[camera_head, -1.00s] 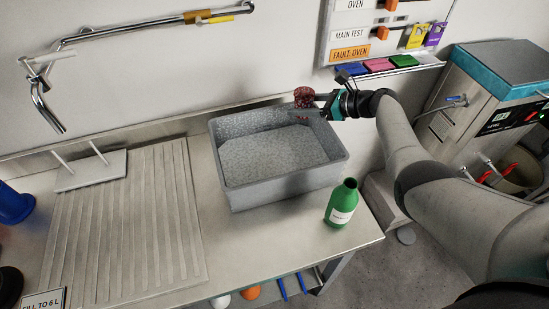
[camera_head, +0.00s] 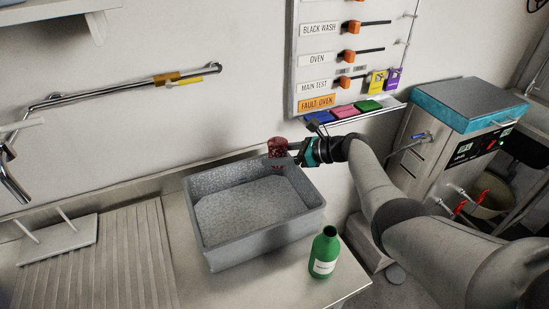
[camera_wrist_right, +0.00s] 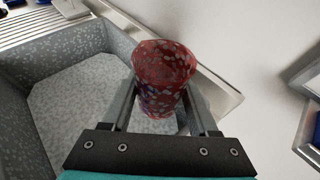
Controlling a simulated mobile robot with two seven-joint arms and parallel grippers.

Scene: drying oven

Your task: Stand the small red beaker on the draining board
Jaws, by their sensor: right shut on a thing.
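The small red beaker (camera_head: 277,150) is speckled dark red and held above the back right corner of the grey basin. In the right wrist view the beaker (camera_wrist_right: 162,75) sits between the two fingers, with its open rim showing. My right gripper (camera_head: 286,153) is shut on it. The draining board (camera_head: 110,262) is a ribbed metal surface at the lower left, partly cut off by the picture's bottom edge. My left gripper is not in view.
A grey speckled basin (camera_head: 315,213) stands between the beaker and the draining board. A green bottle (camera_head: 325,252) stands at its front right. A white pegged rack (camera_head: 58,240) sits at the draining board's back left. A wall rail (camera_head: 120,88) runs above.

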